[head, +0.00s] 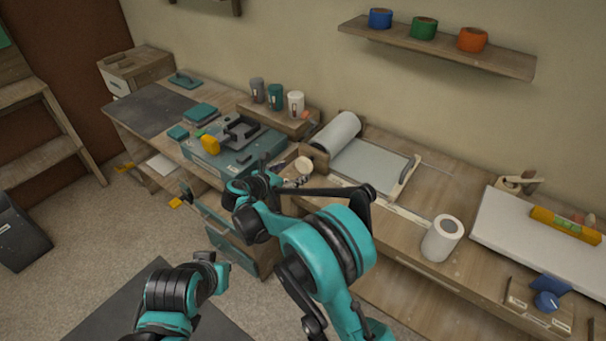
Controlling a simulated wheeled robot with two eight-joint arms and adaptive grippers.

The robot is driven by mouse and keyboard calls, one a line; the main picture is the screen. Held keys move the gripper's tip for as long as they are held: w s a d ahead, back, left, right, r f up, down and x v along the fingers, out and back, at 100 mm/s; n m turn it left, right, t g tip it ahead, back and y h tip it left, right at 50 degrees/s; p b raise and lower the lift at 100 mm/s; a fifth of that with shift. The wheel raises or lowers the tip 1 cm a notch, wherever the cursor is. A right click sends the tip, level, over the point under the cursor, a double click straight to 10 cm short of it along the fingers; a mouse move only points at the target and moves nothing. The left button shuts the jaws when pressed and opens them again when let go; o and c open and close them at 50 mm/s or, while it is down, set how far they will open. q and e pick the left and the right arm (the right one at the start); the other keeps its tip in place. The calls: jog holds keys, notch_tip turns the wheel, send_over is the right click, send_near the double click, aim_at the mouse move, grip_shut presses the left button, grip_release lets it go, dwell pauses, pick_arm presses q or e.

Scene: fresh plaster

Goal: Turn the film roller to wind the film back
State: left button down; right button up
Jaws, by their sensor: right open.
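The white film roll (338,131) lies in a wooden holder at the back of the bench. A pale sheet (368,164) lies flat in front of it, with a wooden-handled bar (404,178) at its right end. My right gripper (276,177) is open and empty, left of the sheet and apart from the roll; its fingers are small and partly hidden by my own arm. My left arm is low at the left, and its gripper (218,268) is too unclear to tell its fingers.
A teal case (222,160) stands left of my right gripper, and cups (276,97) stand behind it. A white paper roll (442,238) stands upright at right. A board (535,232) lies beyond it. A wall shelf (440,48) holds tape rolls. Open drawers (232,240) face the floor.

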aim_at(302, 167)
jog(key=b+x, duration=0.2)
jog(key=x, duration=0.4)
jog(key=shift+w+d+f, duration=0.15)
jog(key=shift+w+f, duration=0.05)
jog(key=shift+w, duration=0.05)
jog(key=shift+c, duration=0.4)
jog(key=c, duration=1.1)
